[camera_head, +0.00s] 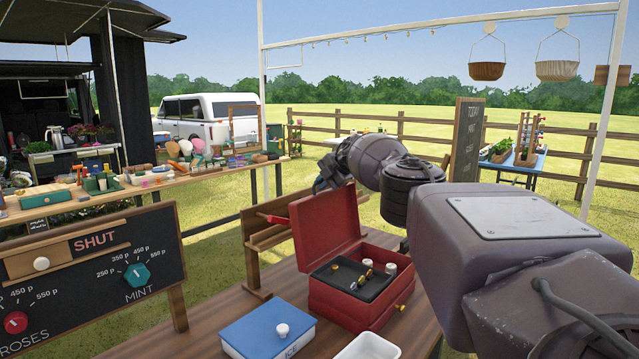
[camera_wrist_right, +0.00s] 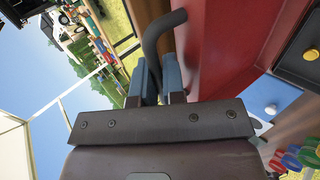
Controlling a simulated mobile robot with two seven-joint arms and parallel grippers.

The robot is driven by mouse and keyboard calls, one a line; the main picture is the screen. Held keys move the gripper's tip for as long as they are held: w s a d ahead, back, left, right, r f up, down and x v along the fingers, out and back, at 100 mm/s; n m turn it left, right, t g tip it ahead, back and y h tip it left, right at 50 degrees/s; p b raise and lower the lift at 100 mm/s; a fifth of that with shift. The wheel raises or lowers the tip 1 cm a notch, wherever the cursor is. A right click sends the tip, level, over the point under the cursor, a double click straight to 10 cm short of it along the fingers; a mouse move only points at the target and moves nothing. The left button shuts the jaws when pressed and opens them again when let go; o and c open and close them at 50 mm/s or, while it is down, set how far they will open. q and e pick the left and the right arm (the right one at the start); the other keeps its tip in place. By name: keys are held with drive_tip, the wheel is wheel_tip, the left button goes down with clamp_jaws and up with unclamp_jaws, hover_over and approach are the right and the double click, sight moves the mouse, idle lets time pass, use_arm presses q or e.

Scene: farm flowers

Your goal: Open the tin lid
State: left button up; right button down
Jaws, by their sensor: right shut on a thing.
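A red tin (camera_head: 352,303) stands on the wooden table with its red lid (camera_head: 325,230) raised, tilted back to the left. A dark tray (camera_head: 352,280) with small brass and white pieces shows inside. My right gripper (camera_head: 328,178) is at the upper edge of the lid, partly hidden by its own wrist. In the right wrist view its blue fingertips (camera_wrist_right: 160,78) are shut on a dark curved handle (camera_wrist_right: 153,40) fixed to the red lid (camera_wrist_right: 222,45). My left gripper is in neither view.
A blue box (camera_head: 268,328) with a white knob and a white dish (camera_head: 368,347) sit in front of the tin. A wooden rack (camera_head: 262,245) stands close to the lid's left. A chalkboard with dials (camera_head: 95,275) is at the left.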

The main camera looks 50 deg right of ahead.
drive_tip(key=shift+w+a+f, duration=0.1)
drive_tip(key=shift+w+f, duration=0.05)
drive_tip(key=shift+w, duration=0.05)
idle(0.4)
drive_tip(key=c, duration=1.2)
unclamp_jaws()
drive_tip(key=shift+c, duration=0.2)
